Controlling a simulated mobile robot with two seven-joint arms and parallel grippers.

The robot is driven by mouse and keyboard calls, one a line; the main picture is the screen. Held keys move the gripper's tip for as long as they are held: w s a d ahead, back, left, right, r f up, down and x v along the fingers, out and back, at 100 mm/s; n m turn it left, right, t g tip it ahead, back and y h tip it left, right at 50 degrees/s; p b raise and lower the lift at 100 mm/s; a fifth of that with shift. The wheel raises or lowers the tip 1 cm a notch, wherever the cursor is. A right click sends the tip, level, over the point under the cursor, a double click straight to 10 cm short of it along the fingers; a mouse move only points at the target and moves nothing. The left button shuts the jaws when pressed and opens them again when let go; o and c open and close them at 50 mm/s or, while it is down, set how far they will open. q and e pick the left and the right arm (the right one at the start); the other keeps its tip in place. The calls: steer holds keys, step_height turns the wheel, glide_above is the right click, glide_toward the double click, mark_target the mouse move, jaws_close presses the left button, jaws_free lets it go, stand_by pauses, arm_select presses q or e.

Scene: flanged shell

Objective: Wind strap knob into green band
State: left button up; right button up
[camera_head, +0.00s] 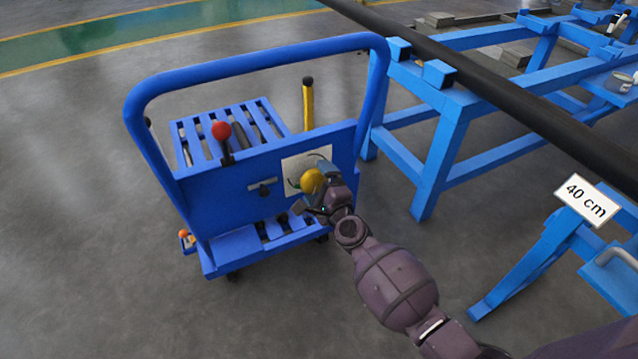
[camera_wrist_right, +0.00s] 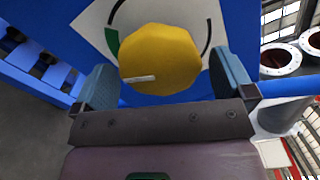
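The yellow strap knob (camera_wrist_right: 160,52) sits on a white square dial plate (camera_wrist_right: 97,22) on the cart's blue panel. A white pointer mark (camera_wrist_right: 138,79) on the knob lies at its lower left, pointing left in the right wrist view. The green band (camera_wrist_right: 112,43) is a short arc on the dial, left of the knob and above the pointer. My right gripper (camera_wrist_right: 166,82) is open, with one finger on each side of the knob; a gap shows on the right side. In the head view my right gripper (camera_head: 313,188) is at the knob (camera_head: 311,181). My left gripper is out of view.
The blue cart (camera_head: 225,200) carries a red-knobbed lever (camera_head: 222,131), a yellow post (camera_head: 308,105) and a small grey handle (camera_head: 262,188) left of the dial. Its tubular push bar (camera_head: 250,62) arches above. A blue frame (camera_head: 440,150) with a long black pipe stands at right.

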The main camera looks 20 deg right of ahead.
steer(key=shift+s, duration=0.5)
arm_select(q)
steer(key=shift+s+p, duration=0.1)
steer(key=shift+p, duration=0.5)
arm_select(e)
steer(key=s, duration=0.9)
steer(key=shift+s+d, duration=0.2)
steer(key=shift+s, duration=0.2)
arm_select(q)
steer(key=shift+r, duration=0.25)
